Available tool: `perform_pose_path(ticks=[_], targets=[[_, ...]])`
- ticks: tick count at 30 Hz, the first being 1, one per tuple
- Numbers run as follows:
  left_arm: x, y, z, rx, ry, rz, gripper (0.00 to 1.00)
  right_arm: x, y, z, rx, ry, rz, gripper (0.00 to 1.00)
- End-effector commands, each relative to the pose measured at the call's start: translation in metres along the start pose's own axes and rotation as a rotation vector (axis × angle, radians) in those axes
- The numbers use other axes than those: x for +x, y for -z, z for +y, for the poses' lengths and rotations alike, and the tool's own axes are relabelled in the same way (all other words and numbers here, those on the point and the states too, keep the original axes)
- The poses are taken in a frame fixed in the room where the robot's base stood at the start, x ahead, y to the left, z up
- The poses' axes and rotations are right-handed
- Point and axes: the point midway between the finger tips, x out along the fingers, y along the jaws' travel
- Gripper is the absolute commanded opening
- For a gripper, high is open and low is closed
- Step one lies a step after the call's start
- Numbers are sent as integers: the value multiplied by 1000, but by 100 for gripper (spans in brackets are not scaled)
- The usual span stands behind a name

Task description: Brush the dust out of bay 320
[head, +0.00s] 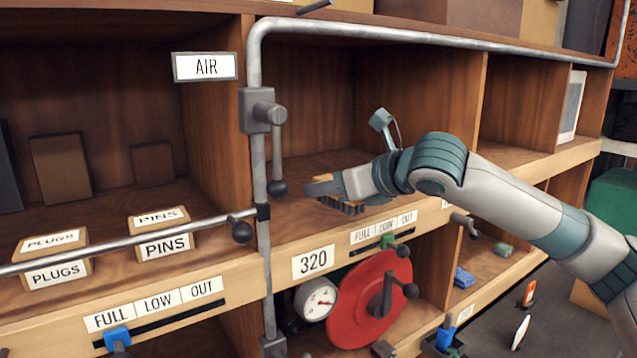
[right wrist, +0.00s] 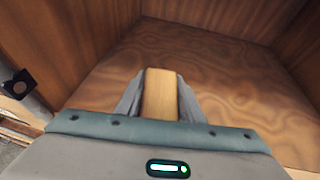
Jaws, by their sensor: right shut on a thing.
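Bay 320 (head: 310,95) is an open wooden compartment in the head view, with its 320 label (head: 313,262) on the front edge below. My right gripper (head: 326,186) reaches in from the right, shut on a brush with a wooden block (head: 329,194) and dark bristles pointing down. The brush is near the front of the bay floor; whether the bristles touch the floor I cannot tell. In the right wrist view, the brush block (right wrist: 160,93) sits between both fingers, with the bay floor (right wrist: 205,65) beyond. I cannot make out dust. My left gripper is not in view.
A grey pipe (head: 257,180) with a valve handle (head: 279,160) runs down the bay's left front and along its top. A horizontal pipe (head: 120,239) crosses the left bay. A red wheel (head: 345,310) and a gauge (head: 316,299) are below.

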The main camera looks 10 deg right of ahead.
Motion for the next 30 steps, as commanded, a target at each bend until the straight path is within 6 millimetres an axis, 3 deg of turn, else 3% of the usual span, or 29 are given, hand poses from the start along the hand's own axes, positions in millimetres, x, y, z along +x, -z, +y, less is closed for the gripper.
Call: perform_pose_path(ticks=[30], targets=[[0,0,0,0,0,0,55,-93,38,14,-1,1,0,3]])
